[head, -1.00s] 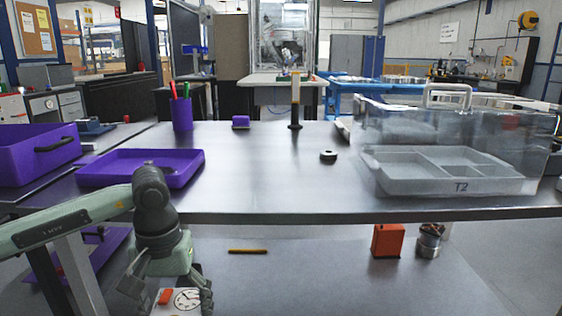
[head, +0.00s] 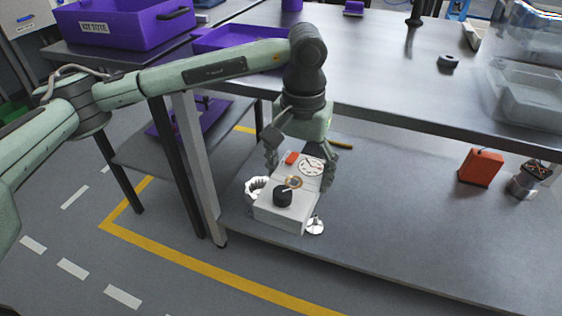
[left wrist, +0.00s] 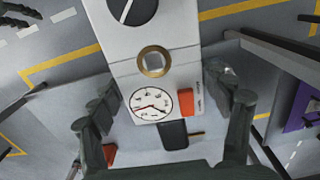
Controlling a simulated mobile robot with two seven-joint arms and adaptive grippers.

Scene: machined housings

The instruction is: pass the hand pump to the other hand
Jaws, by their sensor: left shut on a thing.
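The hand pump (head: 270,213) is a pale grey box with a round white dial, a red-orange patch, a brass ring and a black knob. A white ribbed part shows at its left side and a silver part at its lower right. My left gripper (head: 300,170) is shut on the dial end of the pump, one finger on each side. In the left wrist view the pump (left wrist: 150,50) runs up between the fingers, with the dial nearest the palm. It shows in front of the bench's lower shelf; I cannot tell whether it touches anything below. My right gripper is out of view.
The workbench top (head: 390,75) overhangs the lower shelf (head: 400,220). An orange box (head: 480,167) and a metal can (head: 528,178) stand on the shelf's right. A pencil-like rod (head: 341,144) lies behind my gripper. The shelf's middle is clear. Purple bins (head: 130,32) stand upper left.

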